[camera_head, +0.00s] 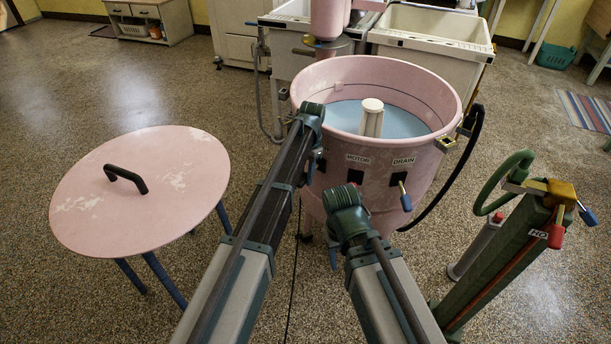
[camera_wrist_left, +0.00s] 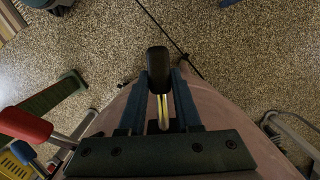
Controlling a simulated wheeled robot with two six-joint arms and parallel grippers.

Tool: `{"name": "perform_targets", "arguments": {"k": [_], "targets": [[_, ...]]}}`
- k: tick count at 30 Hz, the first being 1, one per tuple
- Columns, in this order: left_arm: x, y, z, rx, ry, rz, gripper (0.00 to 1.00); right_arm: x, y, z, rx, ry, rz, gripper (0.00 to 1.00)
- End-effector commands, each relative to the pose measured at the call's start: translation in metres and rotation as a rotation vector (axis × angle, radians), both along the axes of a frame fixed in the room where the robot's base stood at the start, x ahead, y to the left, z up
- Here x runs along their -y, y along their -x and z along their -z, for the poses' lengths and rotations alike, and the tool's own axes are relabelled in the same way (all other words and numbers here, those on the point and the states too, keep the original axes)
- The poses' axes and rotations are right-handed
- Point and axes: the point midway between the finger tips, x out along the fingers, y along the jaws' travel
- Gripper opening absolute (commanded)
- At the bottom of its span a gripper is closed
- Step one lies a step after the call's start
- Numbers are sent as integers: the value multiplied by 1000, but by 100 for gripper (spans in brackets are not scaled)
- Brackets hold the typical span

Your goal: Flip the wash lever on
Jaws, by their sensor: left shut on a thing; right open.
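A pink washer tub (camera_head: 378,165) stands ahead with levers on its near side. Labels reading MOTOR and DRAIN show; the label left of them is behind my left arm. In the left wrist view my left gripper (camera_wrist_left: 160,86) has its two fingers closed around a lever with a black knob (camera_wrist_left: 157,60) and a brass stem. I take this for the wash lever, but its label is hidden. In the head view the left wrist (camera_head: 312,112) is by the tub's left side, its fingers hidden. My right gripper (camera_head: 346,205) is open, low before the tub, its fingers barely visible.
A blue-tipped drain lever (camera_head: 405,199) hangs to the right. A green stand (camera_head: 495,262) with a red handle and hose stands at right. A round pink lid (camera_head: 150,195) with a black handle rests on blue legs at left.

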Motion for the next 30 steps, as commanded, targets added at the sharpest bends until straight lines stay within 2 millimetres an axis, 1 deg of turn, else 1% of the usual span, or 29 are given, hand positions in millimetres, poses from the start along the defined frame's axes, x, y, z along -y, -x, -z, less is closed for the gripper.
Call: {"name": "perform_targets", "arguments": {"k": [1,2,6,7,15,20,26,30], "targets": [[0,0,0,1,-1,0,0,0,0,0,0,0,0,50],[0,0,0,1,-1,0,36,0,0,0,0,0,0,50],[0,0,0,1,-1,0,61,0,0,0,0,0,0,50],[0,0,0,1,-1,0,62,0,0,0,0,0,0,50],[0,0,0,1,1,0,62,0,0,0,0,0,0,50],[0,0,-5,1,1,0,62,0,0,-5,0,0,0,50],[1,-2,-22,1,1,0,62,0,0,-22,0,0,0,50],[3,-4,-41,1,1,0,62,0,0,-41,0,0,0,50]]}}
